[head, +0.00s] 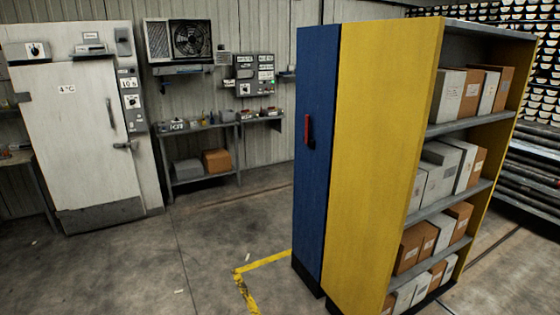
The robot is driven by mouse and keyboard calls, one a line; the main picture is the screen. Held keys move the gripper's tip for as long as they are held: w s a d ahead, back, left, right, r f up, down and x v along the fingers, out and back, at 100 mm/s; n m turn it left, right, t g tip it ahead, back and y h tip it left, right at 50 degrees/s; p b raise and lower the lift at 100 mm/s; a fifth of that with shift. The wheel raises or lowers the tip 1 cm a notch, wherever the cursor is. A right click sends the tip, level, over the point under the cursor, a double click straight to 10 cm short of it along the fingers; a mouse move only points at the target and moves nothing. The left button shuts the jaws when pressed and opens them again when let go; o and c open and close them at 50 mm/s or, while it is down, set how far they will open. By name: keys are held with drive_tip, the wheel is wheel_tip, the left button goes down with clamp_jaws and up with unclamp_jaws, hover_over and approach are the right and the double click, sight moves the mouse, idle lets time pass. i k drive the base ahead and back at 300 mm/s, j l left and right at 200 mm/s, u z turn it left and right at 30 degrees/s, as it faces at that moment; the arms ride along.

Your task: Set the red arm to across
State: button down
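A red arm (308,130) is mounted on the narrow blue end panel (318,210) of a tall shelving unit, right of the middle in the head view. The arm stands upright, its long side running up and down the panel, a little above the panel's mid-height. Its pivot is too small to make out. My gripper is not in view.
The unit's yellow side (380,150) faces me, and its shelves hold several boxes (437,170). Yellow tape (265,262) marks the floor by the blue panel. A white cold-room door (82,140) and a bench (205,128) stand behind. The floor at left is mostly clear.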

sight(306, 139)
drive_tip(key=i, duration=2.95)
drive_tip(key=z, duration=0.25)
